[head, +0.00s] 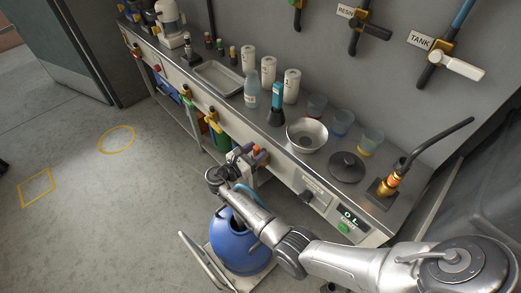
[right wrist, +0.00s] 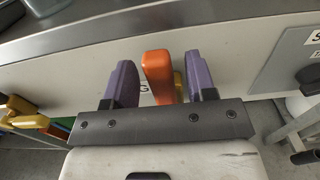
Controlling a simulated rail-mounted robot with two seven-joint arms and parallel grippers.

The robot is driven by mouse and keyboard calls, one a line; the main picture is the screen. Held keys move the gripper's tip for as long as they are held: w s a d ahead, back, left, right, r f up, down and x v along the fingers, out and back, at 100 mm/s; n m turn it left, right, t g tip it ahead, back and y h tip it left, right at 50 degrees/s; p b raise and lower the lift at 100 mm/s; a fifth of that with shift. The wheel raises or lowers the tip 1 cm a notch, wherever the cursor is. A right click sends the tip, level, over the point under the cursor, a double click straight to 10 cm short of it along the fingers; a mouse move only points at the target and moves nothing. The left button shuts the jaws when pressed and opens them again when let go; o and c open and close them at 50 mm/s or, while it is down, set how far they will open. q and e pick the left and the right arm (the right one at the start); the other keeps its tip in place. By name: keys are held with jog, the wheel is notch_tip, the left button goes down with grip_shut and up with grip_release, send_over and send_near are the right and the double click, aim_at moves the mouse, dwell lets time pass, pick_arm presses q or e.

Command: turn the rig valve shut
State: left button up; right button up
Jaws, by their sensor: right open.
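The valve (head: 261,156) on the bench's front panel has an orange handle, which also shows in the right wrist view (right wrist: 158,76). A label partly hidden behind it shows a letter G. My right gripper (head: 246,152) is at the front panel beside this handle. In the right wrist view its two purple fingers (right wrist: 162,80) stand apart, one on each side of the orange handle, with gaps visible. A yellow part shows just behind the handle. My left gripper is in neither view.
A blue drum (head: 236,243) on a cart stands below my right arm. Other front valves (head: 213,117) sit to the left. The bench top holds a steel bowl (head: 307,134), bottles and beakers. Wall valves include one labelled TANK (head: 436,58). The floor at left is clear.

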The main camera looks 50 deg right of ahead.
jog(key=shift+d, duration=1.25)
jog(key=shift+c, duration=0.2)
grip_shut()
